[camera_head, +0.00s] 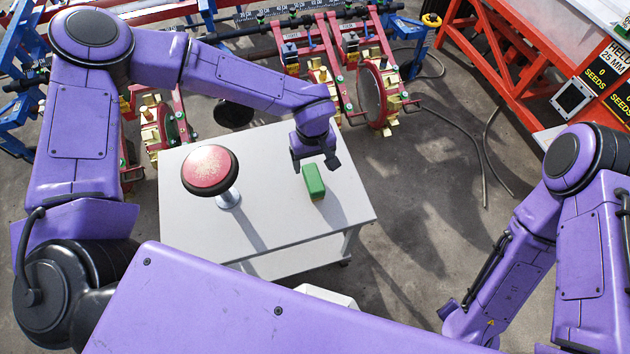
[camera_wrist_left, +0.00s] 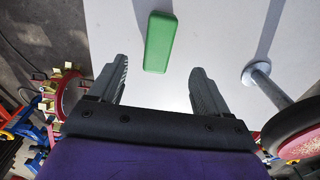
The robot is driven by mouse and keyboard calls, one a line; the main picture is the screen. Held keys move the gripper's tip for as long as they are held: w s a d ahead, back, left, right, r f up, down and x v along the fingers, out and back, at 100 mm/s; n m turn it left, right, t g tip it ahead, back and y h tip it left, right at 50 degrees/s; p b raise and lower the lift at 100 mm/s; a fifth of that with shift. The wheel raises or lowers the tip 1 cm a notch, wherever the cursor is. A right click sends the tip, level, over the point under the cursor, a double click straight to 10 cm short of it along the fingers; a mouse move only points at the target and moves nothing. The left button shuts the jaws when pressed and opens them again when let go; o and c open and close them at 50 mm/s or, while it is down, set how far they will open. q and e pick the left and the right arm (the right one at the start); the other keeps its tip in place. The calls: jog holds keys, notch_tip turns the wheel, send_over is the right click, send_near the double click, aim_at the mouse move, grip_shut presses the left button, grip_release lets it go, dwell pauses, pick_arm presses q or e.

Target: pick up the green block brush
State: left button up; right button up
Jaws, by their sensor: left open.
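The green block brush (camera_head: 313,181) lies on the right part of a white table in the head view. It also shows in the left wrist view (camera_wrist_left: 159,42), upper middle, beyond the fingertips. My left gripper (camera_head: 315,163) is above the table, just behind the brush in the head view. In the left wrist view its two grey fingers (camera_wrist_left: 160,75) are apart, with bare table between them and the brush ahead of the gap. It holds nothing. My right arm is at the right of the head view, but its gripper cannot be made out.
A red round-topped post (camera_head: 208,169) stands on the white table (camera_head: 290,225), left of the brush. Red planter rows with wheels (camera_head: 378,95) stand behind the table. A red frame (camera_head: 515,65) is at the back right. The floor right of the table is mostly clear.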

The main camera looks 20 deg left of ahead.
aim_at(313, 177)
pick_arm(q)
jog(key=f, duration=0.3)
jog(key=w+f, duration=0.1)
jog(key=f, duration=0.1)
jog(key=shift+p, duration=0.35)
jog(key=f, duration=0.1)
jog(key=f+p, duration=0.1)
jog(key=f, duration=0.2)
jog(key=shift+s+f, duration=0.25)
jog(key=shift+f, duration=0.15)
jog(key=shift+w+a+f, duration=0.1)
jog(key=shift+w+f, duration=0.05)
jog(key=shift+f, duration=0.3)
jog(key=shift+r, duration=0.1)
jog(key=c, duration=1.1)
